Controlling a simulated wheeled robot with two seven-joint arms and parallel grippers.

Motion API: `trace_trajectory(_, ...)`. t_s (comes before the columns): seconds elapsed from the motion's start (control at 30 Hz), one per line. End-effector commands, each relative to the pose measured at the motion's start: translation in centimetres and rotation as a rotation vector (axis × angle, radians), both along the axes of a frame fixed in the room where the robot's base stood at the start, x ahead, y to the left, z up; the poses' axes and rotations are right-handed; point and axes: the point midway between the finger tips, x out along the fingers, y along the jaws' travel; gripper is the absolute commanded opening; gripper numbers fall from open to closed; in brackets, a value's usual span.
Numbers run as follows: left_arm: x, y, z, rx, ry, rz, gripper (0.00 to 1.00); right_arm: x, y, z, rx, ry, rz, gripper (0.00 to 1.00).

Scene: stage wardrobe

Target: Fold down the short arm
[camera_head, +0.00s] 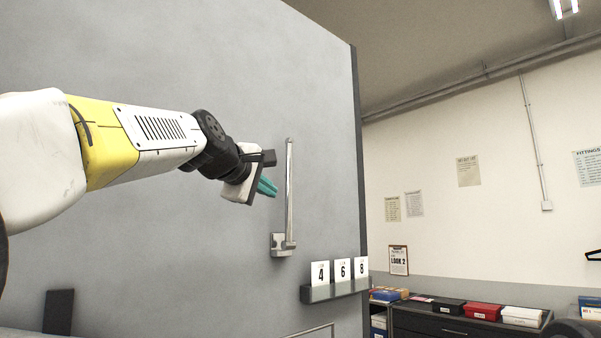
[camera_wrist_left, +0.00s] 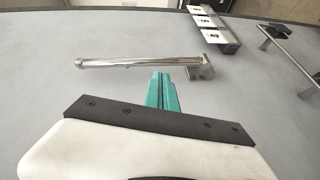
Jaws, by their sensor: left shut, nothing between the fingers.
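The short arm (camera_head: 289,190) is a slim metal bar on a bracket (camera_head: 280,245) fixed to the grey panel. It stands upright, with its bracket at the bottom. In the left wrist view the arm (camera_wrist_left: 115,62) lies across the picture, with its bracket (camera_wrist_left: 201,70) at the right end. My left gripper (camera_head: 266,187) has teal fingers and is shut and empty. It is just left of the arm in the head view. In the left wrist view its fingertips (camera_wrist_left: 160,76) are close to the arm, near the bracket end; I cannot tell if they touch. My right gripper is not in view.
A small ledge (camera_head: 335,292) with number cards 4, 6 and 8 is on the panel below right of the bracket. A metal rail (camera_head: 312,331) is lower down. Beyond the panel edge, a dark cabinet (camera_head: 440,325) holds several boxes.

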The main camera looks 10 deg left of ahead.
Motion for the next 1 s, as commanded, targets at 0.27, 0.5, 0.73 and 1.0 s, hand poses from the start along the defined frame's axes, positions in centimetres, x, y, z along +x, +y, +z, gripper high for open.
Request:
trace_trajectory(0.27,0.9,1.9,7.5,-0.224,-0.124,0.05,0.0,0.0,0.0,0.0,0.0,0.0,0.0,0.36)
trace_trajectory(0.5,0.8,1.9,7.6,-0.225,-0.125,0.05,0.0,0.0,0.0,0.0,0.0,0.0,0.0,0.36)
trace_trajectory(0.73,2.4,1.7,7.5,-0.223,-0.122,0.05,0.0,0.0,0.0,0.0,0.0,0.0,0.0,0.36)
trace_trajectory(1.0,7.2,1.1,7.5,-0.223,-0.122,0.05,0.0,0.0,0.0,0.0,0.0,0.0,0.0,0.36)
